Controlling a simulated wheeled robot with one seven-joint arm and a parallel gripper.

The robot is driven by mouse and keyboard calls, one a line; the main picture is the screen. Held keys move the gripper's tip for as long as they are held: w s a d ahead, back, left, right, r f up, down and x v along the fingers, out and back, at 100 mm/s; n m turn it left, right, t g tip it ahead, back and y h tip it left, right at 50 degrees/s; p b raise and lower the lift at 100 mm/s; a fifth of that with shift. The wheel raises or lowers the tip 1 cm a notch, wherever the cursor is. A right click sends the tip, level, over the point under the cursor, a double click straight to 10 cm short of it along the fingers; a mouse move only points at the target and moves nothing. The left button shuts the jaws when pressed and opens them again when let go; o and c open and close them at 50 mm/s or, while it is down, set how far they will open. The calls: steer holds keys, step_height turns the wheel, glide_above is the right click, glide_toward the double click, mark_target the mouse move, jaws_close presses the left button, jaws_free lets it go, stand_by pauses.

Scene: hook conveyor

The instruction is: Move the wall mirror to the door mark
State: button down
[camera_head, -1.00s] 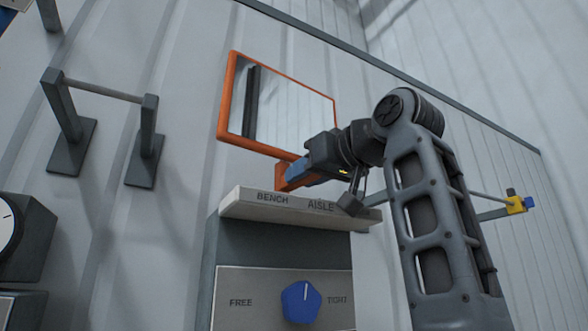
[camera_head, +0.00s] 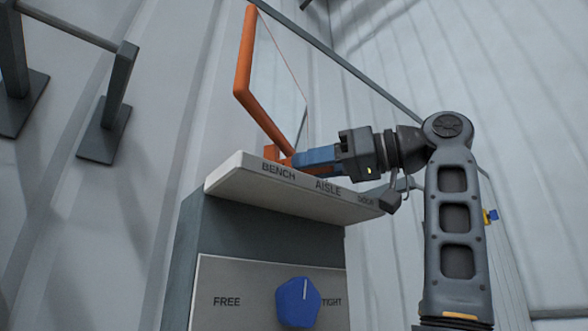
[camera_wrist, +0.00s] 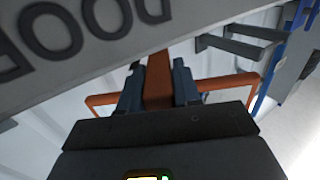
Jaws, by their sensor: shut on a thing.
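The wall mirror (camera_head: 245,52) has an orange frame and shows steeply from the side, above the label ledge. My gripper (camera_head: 303,156) is shut on the mirror's orange handle, with its blue fingers near the BENCH and AISLE words. In the wrist view the orange handle (camera_wrist: 158,82) sits between both fingers, and parts of the orange frame show on either side. The DOOR mark (camera_head: 366,200) is at the right end of the pale ledge (camera_head: 235,175). In the wrist view the word DOOR (camera_wrist: 60,32) appears large and upside down.
Below the ledge is a panel with a blue knob (camera_head: 298,302) between FREE and TIGHT; its white line points roughly up. A dark bracket with a rail (camera_head: 68,28) is on the wall at left.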

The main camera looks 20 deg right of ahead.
steer(key=c, duration=0.9)
jaws_free()
steer(key=b+v, duration=0.2)
steer(key=v, duration=0.6)
